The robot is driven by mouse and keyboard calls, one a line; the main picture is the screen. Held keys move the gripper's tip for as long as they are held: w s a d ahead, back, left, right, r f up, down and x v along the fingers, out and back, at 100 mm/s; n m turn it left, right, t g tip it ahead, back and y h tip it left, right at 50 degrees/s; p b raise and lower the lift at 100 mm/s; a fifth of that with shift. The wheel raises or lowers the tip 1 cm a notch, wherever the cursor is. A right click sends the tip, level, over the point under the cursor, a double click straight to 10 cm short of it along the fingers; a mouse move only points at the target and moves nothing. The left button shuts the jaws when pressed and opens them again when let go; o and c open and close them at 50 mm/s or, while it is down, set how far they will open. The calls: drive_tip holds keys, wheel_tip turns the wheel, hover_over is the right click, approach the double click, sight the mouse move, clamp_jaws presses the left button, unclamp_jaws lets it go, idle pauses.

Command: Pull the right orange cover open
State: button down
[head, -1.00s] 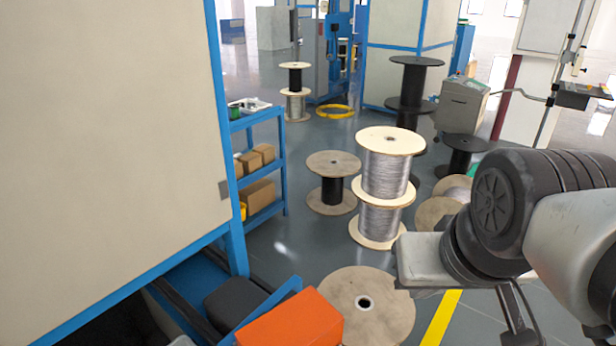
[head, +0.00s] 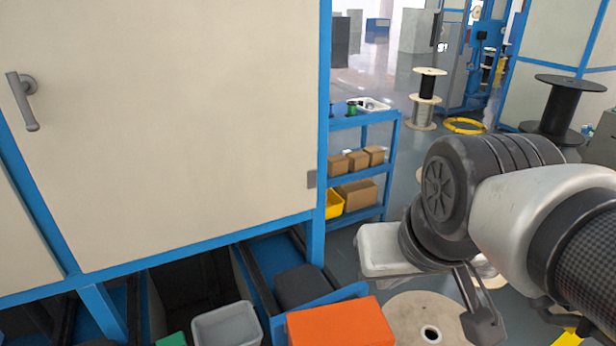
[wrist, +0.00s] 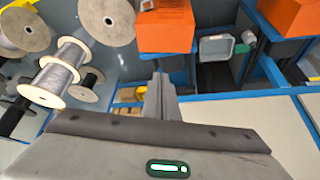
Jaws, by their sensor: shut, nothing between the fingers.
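The right orange cover (head: 340,322) is a box-shaped orange piece at the bottom of the head view, at the end of a blue frame and partly cut off by the picture edge. In the wrist view it (wrist: 167,30) shows at the top, just beyond my fingertips. A second orange cover (wrist: 287,14) shows at the top right there. My gripper (wrist: 161,85) is shut and empty. Its fingers point toward the right orange cover and appear apart from it, though the exact gap cannot be told.
A large cream cabinet (head: 180,130) with a grey handle (head: 22,98) fills the left. A grey bin (head: 228,326) sits left of the cover. A blue shelf (head: 362,119) holds boxes. Wooden spools (head: 415,308) stand on the floor to the right.

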drive_tip(key=w+d+f+n+g+h+b, duration=0.1)
drive_tip(key=w+f+g, duration=0.15)
drive_tip(key=w, duration=0.95)
drive_tip(key=w+d+f+n+g+h, duration=0.1)
drive_tip(key=w+d+f+g, duration=0.15)
drive_tip(key=w, duration=0.95)
drive_tip(key=w+d+f+g, duration=0.1)
drive_tip(key=w+f, duration=0.7)
drive_tip(key=f, duration=0.3)
drive_tip(key=w+d+f+g+y+b, duration=0.1)
drive_tip(key=w+d+f, duration=0.1)
drive_tip(key=f, duration=0.7)
drive_tip(key=w+d+f+g+y, duration=0.1)
drive_tip(key=d+f, duration=0.1)
drive_tip(key=f, duration=0.7)
drive_tip(key=d+b+x, duration=0.1)
drive_tip(key=b+x, duration=0.3)
drive_tip(key=x, duration=1.6)
drive_tip(key=shift+s, duration=0.25)
